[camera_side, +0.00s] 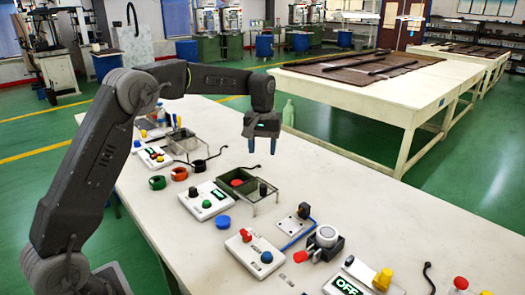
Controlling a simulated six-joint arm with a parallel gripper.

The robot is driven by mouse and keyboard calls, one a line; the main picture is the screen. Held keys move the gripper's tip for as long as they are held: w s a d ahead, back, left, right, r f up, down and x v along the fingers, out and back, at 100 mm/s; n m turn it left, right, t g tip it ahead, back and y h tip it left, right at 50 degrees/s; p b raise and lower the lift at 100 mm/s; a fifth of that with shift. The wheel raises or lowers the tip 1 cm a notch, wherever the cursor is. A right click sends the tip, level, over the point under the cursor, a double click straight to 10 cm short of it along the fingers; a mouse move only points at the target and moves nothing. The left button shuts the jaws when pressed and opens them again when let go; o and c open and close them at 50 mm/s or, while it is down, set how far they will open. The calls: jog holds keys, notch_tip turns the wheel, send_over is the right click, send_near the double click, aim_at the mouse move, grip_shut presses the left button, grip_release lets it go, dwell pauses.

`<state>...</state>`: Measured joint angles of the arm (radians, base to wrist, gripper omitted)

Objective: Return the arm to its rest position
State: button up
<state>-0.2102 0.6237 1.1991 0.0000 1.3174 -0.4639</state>
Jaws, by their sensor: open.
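My gripper (264,143) hangs in the air above the far half of the white work table (145,203), fingers pointing down. Its two fingers are apart and nothing shows between them. My arm rises from the lower left and bends over the table. Below and left of the gripper, an open tray on thin legs (258,192) stands on the table, with a red piece (237,182) in it.
Control boxes with coloured buttons stand along the table, including one with a green knob (206,203) and one with a red knob (246,235). A blue cap (222,221) lies nearby. Another white table (390,92) stands behind.

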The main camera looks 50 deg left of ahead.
jog(key=s+d+r+m+t, duration=0.1)
jog(key=s+d+r+m, duration=0.15)
jog(key=s+r, duration=0.35)
jog(key=s+d+r+m+t, duration=0.1)
jog(key=s+d+r+t, duration=0.2)
jog(key=s, duration=0.5)
jog(key=s+d+f+m, duration=0.2)
jog(key=s, duration=0.7)
jog(key=s+d+f+m+t, duration=0.1)
jog(key=s+d+m, duration=0.1)
jog(key=s, duration=0.7)
jog(key=shift+s+d+f+t, duration=0.15)
jog(key=shift+d+f+t, duration=0.2)
jog(key=shift+d, duration=0.45)
